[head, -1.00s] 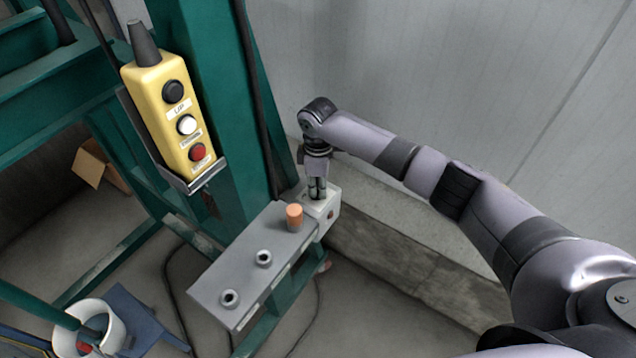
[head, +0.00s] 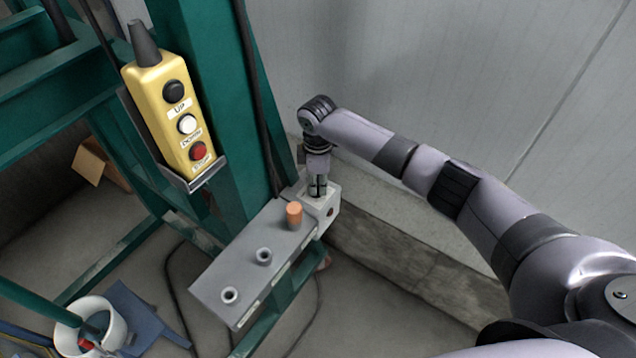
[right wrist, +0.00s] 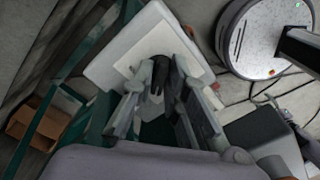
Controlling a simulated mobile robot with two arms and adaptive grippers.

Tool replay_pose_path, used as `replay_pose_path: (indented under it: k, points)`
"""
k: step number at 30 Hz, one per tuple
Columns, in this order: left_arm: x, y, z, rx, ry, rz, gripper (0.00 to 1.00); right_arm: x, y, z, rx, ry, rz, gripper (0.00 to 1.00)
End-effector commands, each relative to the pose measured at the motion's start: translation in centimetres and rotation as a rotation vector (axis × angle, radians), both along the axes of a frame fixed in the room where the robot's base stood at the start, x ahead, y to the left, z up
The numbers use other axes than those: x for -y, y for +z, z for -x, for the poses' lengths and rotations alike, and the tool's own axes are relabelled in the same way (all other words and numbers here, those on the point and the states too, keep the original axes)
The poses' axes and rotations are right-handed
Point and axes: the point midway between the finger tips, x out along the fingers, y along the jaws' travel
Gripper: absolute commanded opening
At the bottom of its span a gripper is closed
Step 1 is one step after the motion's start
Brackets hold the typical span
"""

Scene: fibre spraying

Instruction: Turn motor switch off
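The motor switch is a pale box (head: 328,207) at the far end of a grey rail. It also shows in the right wrist view (right wrist: 110,66), with a lighter plate on its face and a dark knob (right wrist: 161,74). My right gripper (head: 317,188) points down at the box. In the right wrist view the fingers of my right gripper (right wrist: 166,85) stand on either side of the knob, their tips close to it. I cannot tell whether they press on it, and they hide part of it. My left gripper is not in view.
An orange cylinder (head: 294,215) stands on the grey rail (head: 245,287) close beside the box. A yellow pendant (head: 155,95) with UP, DOWN and STOP buttons hangs on the green frame (head: 215,130). A pale wall (head: 430,80) rises behind my right arm. A white bucket (head: 115,318) stands lower left.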

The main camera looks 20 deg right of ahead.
Motion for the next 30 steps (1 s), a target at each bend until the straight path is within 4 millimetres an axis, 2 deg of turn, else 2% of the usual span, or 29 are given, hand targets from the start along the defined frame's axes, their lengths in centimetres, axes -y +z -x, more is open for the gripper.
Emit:
replay_pose_path:
  k: [6, 17, 20, 30]
  points:
    - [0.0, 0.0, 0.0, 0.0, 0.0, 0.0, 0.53, 0.0, -0.1, 0.1, -0.001, -0.001, 0.001, 0.3]
    - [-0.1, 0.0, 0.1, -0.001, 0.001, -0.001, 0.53, 0.0, 0.4, 0.0, -0.001, -0.001, 0.0, 0.3]
    - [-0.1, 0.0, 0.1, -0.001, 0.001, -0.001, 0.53, 0.0, 1.8, 0.0, 0.0, -0.001, 0.0, 0.3]
    - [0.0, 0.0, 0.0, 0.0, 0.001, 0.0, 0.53, 0.0, 8.8, 0.0, 0.001, -0.001, -0.001, 0.3]
